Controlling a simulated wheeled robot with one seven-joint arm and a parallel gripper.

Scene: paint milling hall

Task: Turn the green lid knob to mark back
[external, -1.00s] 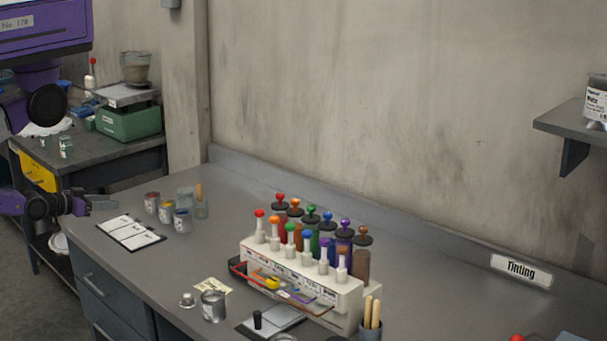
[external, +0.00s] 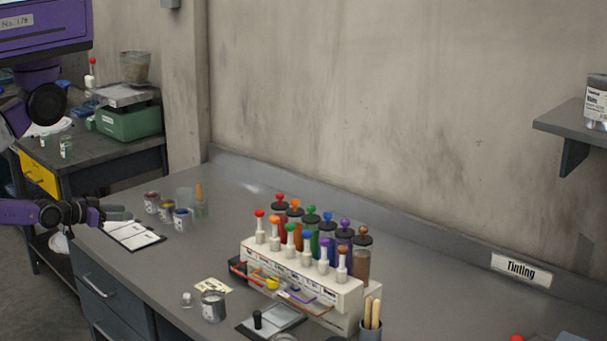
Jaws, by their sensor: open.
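A tinting rack (external: 345,292) stands on the grey bench, with a row of coloured-knob canisters behind white coloured-tip pumps. The green lid knob (external: 311,210) tops a dark-lidded canister in the back row, between an orange and a blue knob. A second green tip (external: 291,227) is on a white pump in the front row. The marks around the lid and the knob's pointing are too small to read. My gripper (external: 124,218) is open and empty at the bench's left end, over the clipboard, well left of the rack and apart from the knob.
Small paint cans (external: 181,219) and a glass jar stand between my gripper and the rack. A clipboard (external: 135,236) lies below my gripper. An open can (external: 213,305) and a black-handled pad (external: 270,322) are in front of the rack.

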